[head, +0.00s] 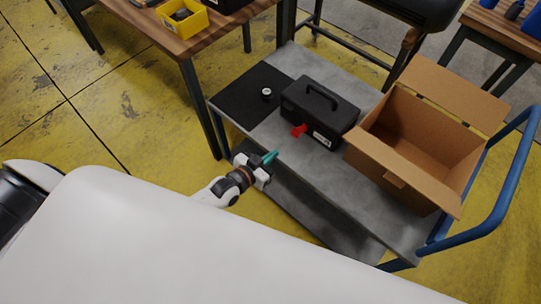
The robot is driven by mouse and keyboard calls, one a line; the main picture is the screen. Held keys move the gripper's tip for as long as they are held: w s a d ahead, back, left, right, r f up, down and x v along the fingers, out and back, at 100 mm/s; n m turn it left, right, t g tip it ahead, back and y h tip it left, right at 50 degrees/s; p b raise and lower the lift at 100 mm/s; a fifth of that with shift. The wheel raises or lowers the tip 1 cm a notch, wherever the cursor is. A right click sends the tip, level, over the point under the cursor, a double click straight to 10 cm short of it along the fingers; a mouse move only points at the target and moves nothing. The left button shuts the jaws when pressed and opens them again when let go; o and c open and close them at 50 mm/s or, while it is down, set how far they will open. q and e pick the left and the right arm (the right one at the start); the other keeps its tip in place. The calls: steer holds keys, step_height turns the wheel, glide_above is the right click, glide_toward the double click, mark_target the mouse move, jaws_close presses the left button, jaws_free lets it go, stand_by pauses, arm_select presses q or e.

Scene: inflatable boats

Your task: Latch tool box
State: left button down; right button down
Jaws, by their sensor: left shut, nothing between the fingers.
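The black tool box (318,111) stands upright on the grey cart top, with its lid down and a handle on top. A red latch (299,130) shows on its front face, beside a white label. I cannot tell whether the latch is fastened. My left gripper (269,157), with teal fingertips, is shut and empty. It is in front of the tool box, below and left of the red latch in the picture, apart from it. My right gripper is not in view.
An open cardboard box (414,148) stands right of the tool box on the cart (290,160). A small round object (266,93) lies on a black mat left of it. A blue handrail (505,190) bounds the right end. A wooden table (185,40) stands behind left.

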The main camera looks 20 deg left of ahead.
mark_target(282, 157)
arm_select(q)
steer(key=w+f+b, duration=0.1)
steer(key=b, duration=0.1)
steer(key=w+d+f+b, duration=0.1)
steer(key=w+b, duration=0.1)
steer(key=w+f+b, duration=0.2)
steer(key=shift+w+d, duration=0.1)
steer(key=shift+d, duration=0.25)
steer(key=shift+w+d+r, duration=0.15)
steer(key=shift+w, duration=0.3)
steer(key=shift+w+d+r, duration=0.15)
steer(key=shift+w, duration=0.3)
steer(key=shift+w+d, duration=0.25)
steer(key=shift+w, duration=0.45)
steer(key=shift+r, duration=0.2)
